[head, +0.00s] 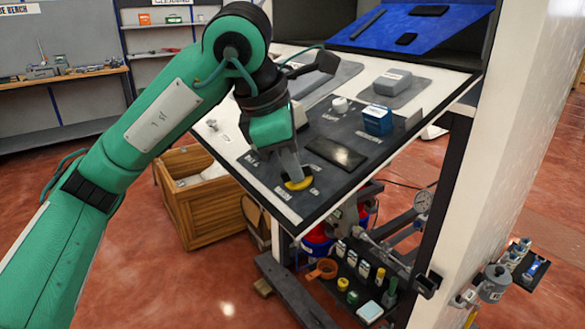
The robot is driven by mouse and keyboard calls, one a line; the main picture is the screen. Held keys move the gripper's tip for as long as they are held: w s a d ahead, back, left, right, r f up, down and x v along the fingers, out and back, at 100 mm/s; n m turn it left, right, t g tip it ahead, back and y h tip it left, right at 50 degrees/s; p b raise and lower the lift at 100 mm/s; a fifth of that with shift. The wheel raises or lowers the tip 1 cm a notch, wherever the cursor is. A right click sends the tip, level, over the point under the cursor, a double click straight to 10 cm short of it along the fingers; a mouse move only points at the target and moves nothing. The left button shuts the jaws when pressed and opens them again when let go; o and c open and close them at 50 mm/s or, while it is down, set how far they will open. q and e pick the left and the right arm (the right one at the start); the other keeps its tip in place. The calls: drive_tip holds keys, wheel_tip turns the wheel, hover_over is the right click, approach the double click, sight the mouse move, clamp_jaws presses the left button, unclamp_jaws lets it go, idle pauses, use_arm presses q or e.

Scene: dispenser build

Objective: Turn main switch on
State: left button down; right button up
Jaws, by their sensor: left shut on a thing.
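The main switch looks to be the yellow rotary knob (299,184) near the lower edge of the dark area on the tilted white control panel (455,85). Small labels are printed around it, too small to read. My left gripper (292,173) reaches down over the panel with its fingers at the knob, shut on it. The fingers hide part of the knob, so its exact turn angle is hard to tell. My right gripper is not in view.
The panel also carries a dark screen (336,153), a blue box (377,120) and a white knob (340,104). A white post (500,150) stands at the right. A wooden crate (213,215) is on the floor at left. A lower shelf (355,290) holds bottles.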

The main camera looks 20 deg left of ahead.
use_arm(q)
drive_tip(key=m+b, duration=0.1)
drive_tip(key=m, duration=0.4)
drive_tip(key=shift+m, duration=0.3)
drive_tip(key=m+b, duration=0.1)
drive_tip(key=m, duration=0.3)
drive_tip(key=shift+s+m, duration=0.1)
drive_tip(key=shift+m, duration=0.6)
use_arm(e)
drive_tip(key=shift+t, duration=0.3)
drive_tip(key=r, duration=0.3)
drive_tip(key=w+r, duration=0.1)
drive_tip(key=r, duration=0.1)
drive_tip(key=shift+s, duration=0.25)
use_arm(q)
drive_tip(key=c, duration=1.6)
unclamp_jaws()
drive_tip(key=shift+o, duration=0.6)
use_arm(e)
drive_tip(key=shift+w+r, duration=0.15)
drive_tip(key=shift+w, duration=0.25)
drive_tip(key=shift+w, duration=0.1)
